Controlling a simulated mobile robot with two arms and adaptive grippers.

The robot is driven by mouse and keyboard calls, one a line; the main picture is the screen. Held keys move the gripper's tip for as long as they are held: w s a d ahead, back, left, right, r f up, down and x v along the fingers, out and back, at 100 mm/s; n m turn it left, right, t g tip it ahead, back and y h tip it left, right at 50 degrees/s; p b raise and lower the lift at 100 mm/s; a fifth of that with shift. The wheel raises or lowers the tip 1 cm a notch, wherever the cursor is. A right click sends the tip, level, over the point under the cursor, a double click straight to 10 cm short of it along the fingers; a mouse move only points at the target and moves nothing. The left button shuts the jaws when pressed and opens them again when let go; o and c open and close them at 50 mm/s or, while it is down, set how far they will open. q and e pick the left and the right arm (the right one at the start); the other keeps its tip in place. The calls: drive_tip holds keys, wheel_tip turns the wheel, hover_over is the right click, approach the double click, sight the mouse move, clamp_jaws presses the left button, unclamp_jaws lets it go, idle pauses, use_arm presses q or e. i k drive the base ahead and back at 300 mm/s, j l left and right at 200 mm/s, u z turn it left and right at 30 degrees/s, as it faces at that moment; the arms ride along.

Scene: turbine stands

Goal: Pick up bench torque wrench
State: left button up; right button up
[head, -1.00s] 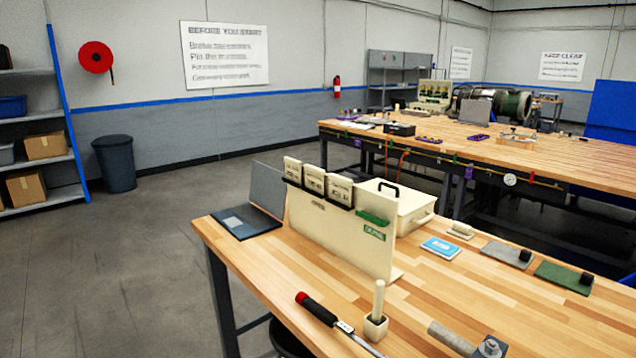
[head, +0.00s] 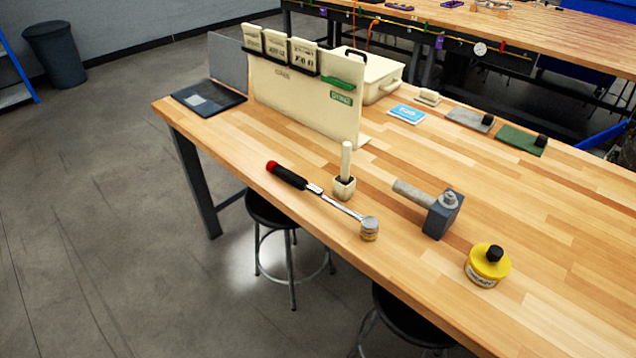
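The bench torque wrench (head: 318,190) lies on the wooden workbench (head: 250,155) close to its front edge. It has a black handle with a red end at the left and a silver shaft. Its ratchet head at the right meets a small round metal piece with a yellowish band (head: 369,231); I cannot tell whether they are joined. Neither of my grippers shows in the head view.
A grey block with a cylinder (head: 441,215) and a yellow round container (head: 488,265) are to the right. A cream panel (head: 305,100) stands behind. Stools (head: 272,212) are below the front edge.

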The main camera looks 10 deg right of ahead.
sight(368, 224)
drive_tip(key=j+z, duration=0.15)
drive_tip(key=z, duration=0.3)
drive_tip(key=i+j+z, duration=0.1)
drive_tip(key=z, duration=0.3)
drive_tip(key=j+z, duration=0.3)
drive_tip(key=z, duration=0.15)
drive_tip(key=j+z, duration=0.15)
drive_tip(key=j, duration=0.25)
drive_tip(key=k+j+z, duration=0.15)
drive_tip(key=j, duration=0.25)
drive_tip(key=j+z, duration=0.1)
drive_tip(key=j, duration=0.3)
drive_tip(key=k+j+z, duration=0.15)
drive_tip(key=j, duration=0.2)
drive_tip(key=j+z, duration=0.15)
drive_tip(key=j, duration=0.25)
drive_tip(key=k+j+z, duration=0.15)
drive_tip(key=j, duration=0.2)
drive_tip(key=k+j, duration=0.1)
drive_tip(key=j, duration=0.3)
drive_tip(key=k+j, duration=0.15)
drive_tip(key=j, duration=0.2)
drive_tip(key=k+j, duration=0.1)
drive_tip(key=j, duration=0.3)
drive_tip(key=k+j, duration=0.15)
drive_tip(key=j, duration=0.2)
drive_tip(key=i, duration=0.45)
